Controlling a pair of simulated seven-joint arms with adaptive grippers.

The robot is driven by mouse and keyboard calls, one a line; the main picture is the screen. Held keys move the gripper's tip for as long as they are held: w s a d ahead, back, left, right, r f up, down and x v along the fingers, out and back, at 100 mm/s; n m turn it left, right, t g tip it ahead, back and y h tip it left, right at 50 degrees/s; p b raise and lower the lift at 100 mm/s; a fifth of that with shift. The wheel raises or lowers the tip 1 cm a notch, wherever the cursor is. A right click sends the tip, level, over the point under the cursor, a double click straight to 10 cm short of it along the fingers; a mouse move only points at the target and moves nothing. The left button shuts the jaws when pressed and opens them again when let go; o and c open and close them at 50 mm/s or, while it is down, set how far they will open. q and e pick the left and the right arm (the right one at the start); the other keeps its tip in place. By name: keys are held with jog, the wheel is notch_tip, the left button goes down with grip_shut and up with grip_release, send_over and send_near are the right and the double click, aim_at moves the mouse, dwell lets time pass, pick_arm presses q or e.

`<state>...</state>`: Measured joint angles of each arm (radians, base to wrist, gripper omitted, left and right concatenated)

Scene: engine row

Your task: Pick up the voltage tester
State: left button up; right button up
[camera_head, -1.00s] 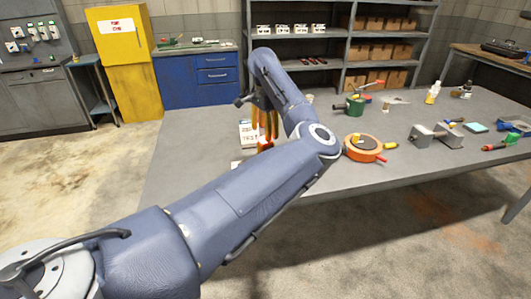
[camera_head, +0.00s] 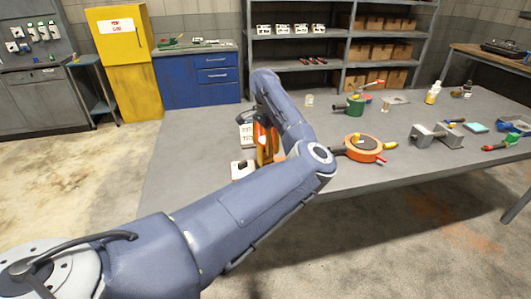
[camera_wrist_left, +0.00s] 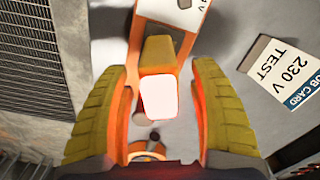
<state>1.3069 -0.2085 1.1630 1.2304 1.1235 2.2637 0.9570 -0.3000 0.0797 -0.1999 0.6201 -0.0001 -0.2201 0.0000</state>
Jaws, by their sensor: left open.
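My left gripper (camera_head: 265,148) is open over the left part of the grey table in the head view. In the left wrist view its two ribbed olive fingers (camera_wrist_left: 158,72) stand on either side of an orange and olive device with a blank white face (camera_wrist_left: 159,98), which looks like the voltage tester. I see gaps between the fingers and the device; whether either touches it I cannot tell. In the head view the arm and fingers largely hide the device. My right gripper is not in view.
A white "230 V TEST" job card (camera_wrist_left: 284,72) lies beside the device. An orange round reel (camera_head: 363,148), a green pot (camera_head: 355,105) and a grey vise-like block (camera_head: 436,134) stand farther right.

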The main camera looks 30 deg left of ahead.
pick_arm(q)
jog(key=shift+c, duration=0.4)
grip_shut()
jog(key=shift+r, duration=0.1)
